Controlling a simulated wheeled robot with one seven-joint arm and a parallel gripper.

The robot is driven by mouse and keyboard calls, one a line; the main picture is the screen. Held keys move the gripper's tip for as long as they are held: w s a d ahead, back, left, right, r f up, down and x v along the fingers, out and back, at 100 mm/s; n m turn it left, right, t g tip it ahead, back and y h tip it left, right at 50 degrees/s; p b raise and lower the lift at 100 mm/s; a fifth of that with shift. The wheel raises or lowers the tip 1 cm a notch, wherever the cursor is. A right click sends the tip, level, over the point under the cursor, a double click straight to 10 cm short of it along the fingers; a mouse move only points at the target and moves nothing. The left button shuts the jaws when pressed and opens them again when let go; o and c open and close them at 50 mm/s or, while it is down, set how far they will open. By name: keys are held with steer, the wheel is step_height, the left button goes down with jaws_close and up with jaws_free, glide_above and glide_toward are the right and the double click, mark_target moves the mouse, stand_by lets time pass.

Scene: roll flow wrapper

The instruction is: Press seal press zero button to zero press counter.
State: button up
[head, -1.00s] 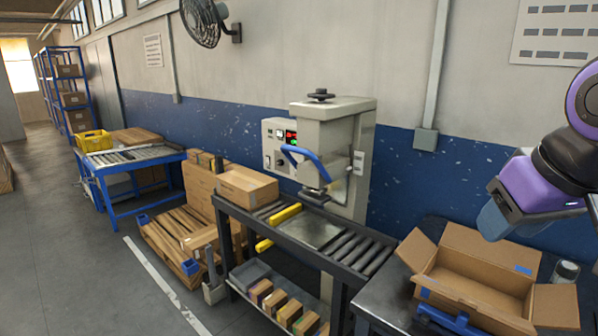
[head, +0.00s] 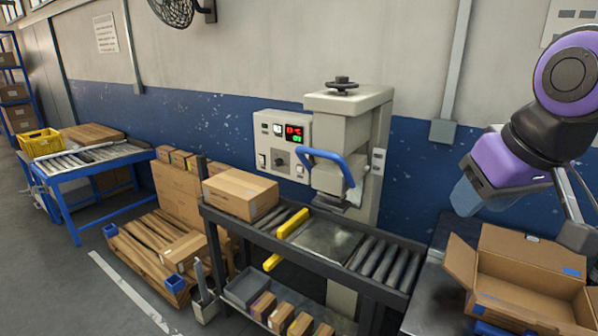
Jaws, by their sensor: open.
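The seal press (head: 345,130) stands behind the roller table, with a blue lever handle (head: 335,160) at its front. Its grey control panel (head: 283,145) faces me left of the press head. My purple and black arm is folded at the right, well apart from the panel. I cannot make out my gripper's fingertips.
A closed carton (head: 240,193) sits at the left of the roller table (head: 375,262), below the panel. Yellow bars (head: 292,223) stand beside it. An open carton (head: 525,270) is at the right. A pallet (head: 150,255) lies left. Open floor is at lower left.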

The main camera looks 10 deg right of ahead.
steer(key=shift+c, duration=0.4)
jaws_close()
stand_by(1.2)
